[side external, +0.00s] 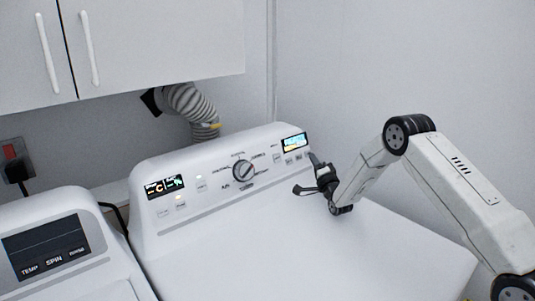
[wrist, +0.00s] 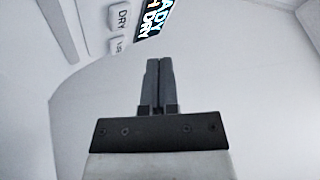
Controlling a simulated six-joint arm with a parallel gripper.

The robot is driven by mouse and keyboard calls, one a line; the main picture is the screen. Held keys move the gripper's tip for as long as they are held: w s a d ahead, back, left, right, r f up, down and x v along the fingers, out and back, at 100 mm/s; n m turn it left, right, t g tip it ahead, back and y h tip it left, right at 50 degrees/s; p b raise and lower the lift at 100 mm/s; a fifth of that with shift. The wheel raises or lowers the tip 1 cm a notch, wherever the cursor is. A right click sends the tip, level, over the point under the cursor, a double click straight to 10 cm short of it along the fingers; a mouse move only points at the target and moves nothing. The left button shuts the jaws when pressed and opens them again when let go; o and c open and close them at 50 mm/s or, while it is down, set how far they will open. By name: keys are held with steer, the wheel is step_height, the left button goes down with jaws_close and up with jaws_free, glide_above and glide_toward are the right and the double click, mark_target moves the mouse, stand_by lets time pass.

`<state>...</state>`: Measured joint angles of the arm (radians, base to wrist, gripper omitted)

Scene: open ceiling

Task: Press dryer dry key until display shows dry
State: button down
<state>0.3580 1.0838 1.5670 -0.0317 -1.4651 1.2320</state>
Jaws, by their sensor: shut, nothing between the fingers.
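The white dryer (side external: 330,235) stands in the middle of the side view, with a raised control panel. A small lit display (side external: 294,142) is at the panel's right end, with small keys below it. In the wrist view the display (wrist: 152,18) is cut off by the top edge; the letters "ADY" and "DRY" show. The key labelled DRY (wrist: 121,19) sits beside it. My gripper (side external: 313,157) is just right of and below the display, near the panel's right end. In the wrist view its fingers (wrist: 158,62) are shut together and empty, apart from the DRY key.
The washer (side external: 85,285) with a dark panel stands left of the dryer. A round dial (side external: 243,171) and another lit display (side external: 165,186) are on the dryer panel. A ribbed hose (side external: 188,105) hangs behind, under white cabinets (side external: 150,45). The dryer top is clear.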

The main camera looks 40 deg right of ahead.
steer(key=shift+s+r, duration=0.3)
steer(key=shift+s, duration=0.5)
steer(key=shift+a, duration=0.1)
stand_by(0.8)
steer(key=s+a+n+g+y, duration=0.2)
steer(key=a+n+g+y, duration=0.2)
steer(key=a+n+g, duration=0.3)
steer(key=s+a+n+g+y, duration=0.1)
steer(key=s+a+n+g, duration=0.1)
steer(key=s, duration=0.3)
steer(key=s+a+f+n+g, duration=0.1)
steer(key=s+a+n+g, duration=0.1)
steer(key=s+a, duration=0.3)
steer(key=s+a+f+n+g+y, duration=0.1)
steer(key=s+a+n+g, duration=0.1)
steer(key=s, duration=0.4)
steer(key=shift+a+f+n+g+y, duration=0.15)
steer(key=shift+a+n+g+y, duration=0.25)
steer(key=shift+a, duration=0.85)
steer(key=s+a+n+g, duration=0.1)
steer(key=s, duration=0.3)
steer(key=s+a+n+g, duration=0.1)
steer(key=s+g, duration=0.1)
steer(key=s, duration=0.2)
steer(key=s+a+f+n+g, duration=0.1)
steer(key=s, duration=0.4)
steer(key=shift+a+n+g, duration=0.2)
steer(key=shift+n+g, duration=0.2)
